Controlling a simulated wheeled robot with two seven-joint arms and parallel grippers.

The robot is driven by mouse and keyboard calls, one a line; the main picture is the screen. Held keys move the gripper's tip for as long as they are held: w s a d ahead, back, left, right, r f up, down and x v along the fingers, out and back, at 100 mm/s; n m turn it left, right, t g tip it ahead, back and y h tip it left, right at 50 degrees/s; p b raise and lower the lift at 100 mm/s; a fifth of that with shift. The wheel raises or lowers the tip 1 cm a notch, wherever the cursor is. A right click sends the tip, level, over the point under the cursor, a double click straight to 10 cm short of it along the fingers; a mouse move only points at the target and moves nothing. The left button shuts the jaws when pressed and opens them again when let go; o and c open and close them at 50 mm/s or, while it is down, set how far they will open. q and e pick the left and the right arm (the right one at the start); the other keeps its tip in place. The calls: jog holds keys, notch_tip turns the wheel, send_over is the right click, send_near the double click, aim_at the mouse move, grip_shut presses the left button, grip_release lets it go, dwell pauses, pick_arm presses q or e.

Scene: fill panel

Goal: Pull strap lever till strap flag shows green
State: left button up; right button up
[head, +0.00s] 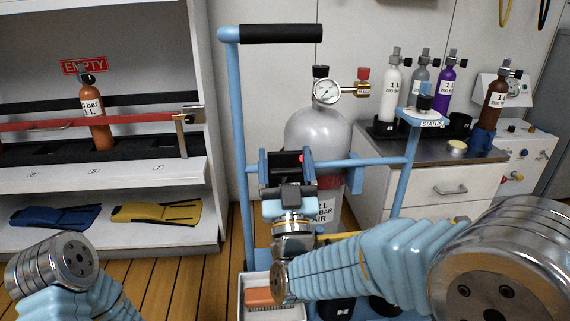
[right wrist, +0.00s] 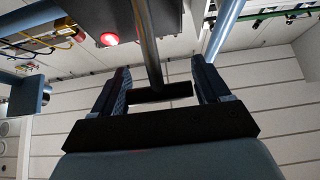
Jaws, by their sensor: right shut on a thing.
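The strap lever (right wrist: 148,50) is a dark rod with a crossbar handle in the right wrist view. My right gripper (right wrist: 162,86) has its fingers around the handle and is shut on it. In the head view my right gripper (head: 289,168) is in front of the large grey cylinder (head: 318,130), at the cart's crossbar, and largely hides the lever. The strap flag (right wrist: 110,39) shows red beside the lever; a small red spot (head: 301,157) also shows in the head view. My left gripper is out of view; only part of the left arm shows.
The blue cart frame (head: 236,130) surrounds the cylinder, with a gauge (head: 327,91) on top. A shelf (head: 100,180) with an orange bottle stands left. A drawer cabinet (head: 440,190) with several small bottles stands right. A white tray (head: 272,310) holding a brush is below my gripper.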

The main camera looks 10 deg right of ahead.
jog(key=o, duration=1.5)
notch_tip(320, 180, up, 4)
jog(key=shift+f+p, duration=0.1)
jog(key=shift+p, duration=0.65)
jog(key=s+r+p, duration=0.1)
jog(key=s+r, duration=0.2)
jog(key=s, duration=0.1)
jog(key=s+a+r+p, duration=0.1)
jog(key=s+r, duration=0.2)
jog(key=s, duration=0.2)
jog(key=s+r+p, duration=0.1)
jog(key=s+r, duration=0.2)
jog(key=s, duration=0.2)
jog(key=shift+a, duration=0.3)
jog(key=shift+r, duration=0.15)
